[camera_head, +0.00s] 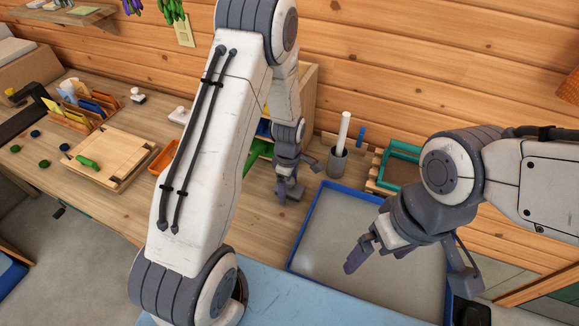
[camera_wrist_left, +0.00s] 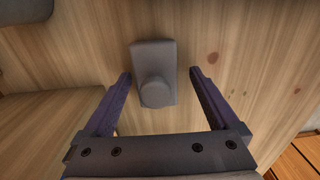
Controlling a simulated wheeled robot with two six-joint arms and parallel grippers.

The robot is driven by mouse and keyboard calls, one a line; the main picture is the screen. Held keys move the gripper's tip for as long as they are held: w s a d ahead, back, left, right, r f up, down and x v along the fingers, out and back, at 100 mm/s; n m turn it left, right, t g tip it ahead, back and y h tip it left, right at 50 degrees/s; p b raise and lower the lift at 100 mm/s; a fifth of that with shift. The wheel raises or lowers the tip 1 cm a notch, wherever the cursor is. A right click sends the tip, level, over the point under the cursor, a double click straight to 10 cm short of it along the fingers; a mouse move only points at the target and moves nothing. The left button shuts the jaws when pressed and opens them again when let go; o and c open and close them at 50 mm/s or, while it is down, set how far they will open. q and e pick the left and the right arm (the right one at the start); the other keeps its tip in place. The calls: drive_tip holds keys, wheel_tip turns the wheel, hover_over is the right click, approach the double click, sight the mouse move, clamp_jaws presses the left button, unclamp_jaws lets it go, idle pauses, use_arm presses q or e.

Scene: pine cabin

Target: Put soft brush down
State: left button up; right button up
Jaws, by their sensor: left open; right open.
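My left gripper (camera_head: 289,182) is open above the wooden bench. In the left wrist view, a dark grey block with a round knob (camera_wrist_left: 153,65) lies on the wood between the spread fingers, with a gap on each side. It looks like the soft brush, though its underside and any bristles are hidden. In the head view the block is hard to separate from the grey fingers. My right gripper (camera_head: 380,256) is open and empty over the blue-rimmed grey tray (camera_head: 329,226).
A grey cup with a white roll (camera_head: 338,160) and a green-rimmed frame (camera_head: 400,165) stand behind the tray. An orange tray (camera_head: 163,158), a wooden board (camera_head: 111,158) and a sorter with cards (camera_head: 82,105) lie left. My left arm hides the middle of the bench.

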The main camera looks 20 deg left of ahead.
use_arm(q)
drive_tip(key=r+b, duration=0.1)
drive_tip(key=r, duration=1)
drive_tip(key=shift+w+r, duration=0.15)
drive_tip(key=shift+w, duration=0.05)
wheel_tip(320, 180, down, 12)
drive_tip(key=shift+f+p, duration=0.15)
drive_tip(key=shift+p, duration=0.6)
drive_tip(key=shift+s, duration=0.1)
